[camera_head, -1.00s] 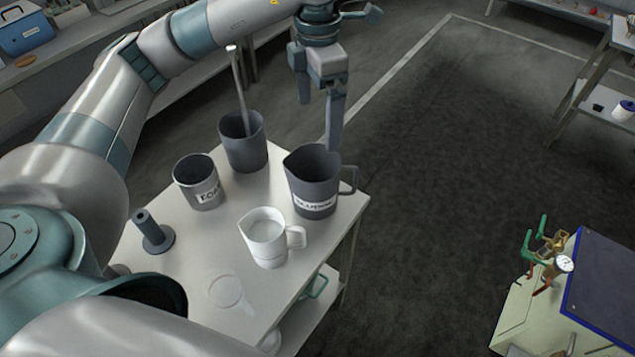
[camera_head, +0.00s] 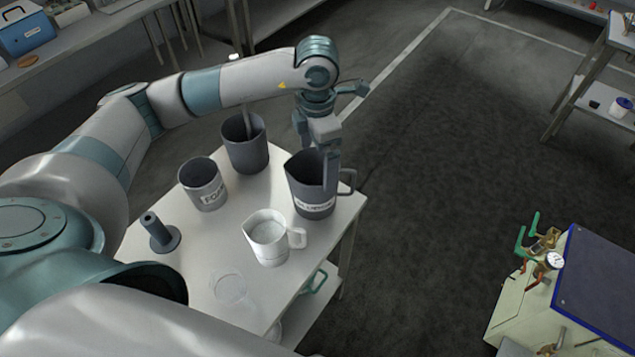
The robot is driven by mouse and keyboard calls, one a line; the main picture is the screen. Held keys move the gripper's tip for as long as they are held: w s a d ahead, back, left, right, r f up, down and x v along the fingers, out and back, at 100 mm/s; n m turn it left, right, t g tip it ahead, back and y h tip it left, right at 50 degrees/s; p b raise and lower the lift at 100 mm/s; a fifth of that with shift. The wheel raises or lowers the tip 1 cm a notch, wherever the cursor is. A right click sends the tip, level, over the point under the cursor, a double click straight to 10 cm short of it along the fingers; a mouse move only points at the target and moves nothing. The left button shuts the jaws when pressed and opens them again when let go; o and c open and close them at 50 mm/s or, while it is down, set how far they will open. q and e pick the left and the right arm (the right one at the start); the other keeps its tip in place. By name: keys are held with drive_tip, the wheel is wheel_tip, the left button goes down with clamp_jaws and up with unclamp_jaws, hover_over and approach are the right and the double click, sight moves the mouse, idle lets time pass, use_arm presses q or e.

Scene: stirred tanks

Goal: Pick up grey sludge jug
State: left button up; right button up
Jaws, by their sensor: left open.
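The grey jug (camera_head: 304,184) stands upright near the right edge of the small white-topped table, with its handle to the right and a white label on its front. The label is too small to read surely. My left gripper (camera_head: 317,158) is open and points down at the jug's top. One finger overlaps the jug's right side by the handle; the other is at the rim's far side and partly hidden. I cannot tell whether the fingers touch the jug. My right gripper is not in view.
The table (camera_head: 205,250) also bears a white jug (camera_head: 268,240), a labelled grey pot (camera_head: 203,185), a tall dark container (camera_head: 245,148) with a rod, and a dark stand with a round base (camera_head: 160,233). A blue-edged unit (camera_head: 605,275) with a gauge stands at right. Floor between is clear.

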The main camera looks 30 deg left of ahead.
sight(317, 174)
use_arm(q)
drive_tip(key=shift+f, duration=0.45)
wheel_tip(317, 174, down, 5)
drive_tip(key=p, duration=0.3)
drive_tip(key=shift+f+p, duration=0.1)
drive_tip(key=shift+p, duration=0.25)
drive_tip(key=c, duration=1.2)
